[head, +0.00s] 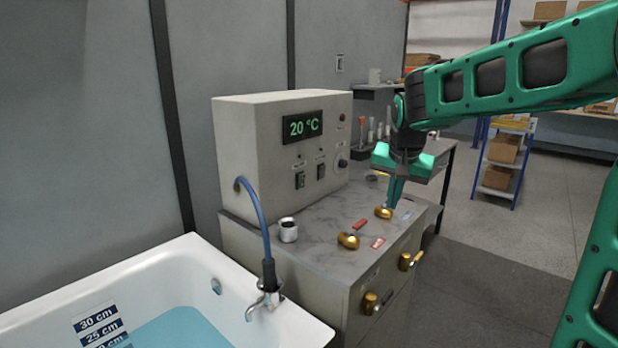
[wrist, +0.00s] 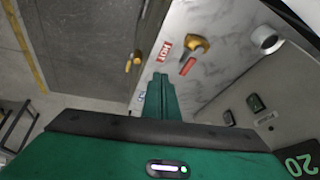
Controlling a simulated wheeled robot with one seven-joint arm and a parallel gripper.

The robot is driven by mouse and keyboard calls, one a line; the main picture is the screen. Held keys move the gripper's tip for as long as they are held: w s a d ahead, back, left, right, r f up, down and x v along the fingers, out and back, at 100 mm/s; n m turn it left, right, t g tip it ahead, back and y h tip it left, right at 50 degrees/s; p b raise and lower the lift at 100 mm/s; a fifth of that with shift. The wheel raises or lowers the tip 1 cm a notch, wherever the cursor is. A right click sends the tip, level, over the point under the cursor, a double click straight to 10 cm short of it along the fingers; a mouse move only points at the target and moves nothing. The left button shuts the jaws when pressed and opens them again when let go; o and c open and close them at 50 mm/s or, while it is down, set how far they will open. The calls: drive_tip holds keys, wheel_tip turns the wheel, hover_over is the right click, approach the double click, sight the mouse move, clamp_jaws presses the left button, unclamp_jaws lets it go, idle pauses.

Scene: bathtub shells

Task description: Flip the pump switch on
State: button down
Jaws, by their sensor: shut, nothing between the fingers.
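A beige control box (head: 265,135) with a green "20 °C" display (head: 302,126) stands on the marble-topped cabinet. Two dark rocker switches, a left one (head: 300,180) and a right one (head: 321,171), sit on its front face; their labels are too small to read, so I cannot tell which is the pump switch or how either is set. Both switches also show in the wrist view, one higher (wrist: 254,102) and one lower (wrist: 229,117). My gripper (head: 393,205) is shut and empty, pointing down over the right part of the countertop, apart from and to the right of the switches.
A metal cup-like fitting (head: 288,230) and blue hose (head: 255,215) are at left. A water-filled bathtub (head: 190,262) is in front. A round knob (head: 342,162) is right of the switches.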

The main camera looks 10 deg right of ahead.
drive_tip(key=w+a+r+t, duration=0.1)
drive_tip(key=w+a+r, duration=0.1)
drive_tip(key=w+a, duration=0.4)
drive_tip(key=w+a+r+m+t+y, duration=0.1)
drive_tip(key=w+a+r+t, duration=0.1)
drive_tip(key=w+a, duration=0.5)
drive_tip(key=w, duration=0.6)
drive_tip(key=shift+w+a+r, duration=0.15)
drive_tip(key=shift+a, duration=0.1)
drive_tip(key=shift+w+d, duration=0.1)
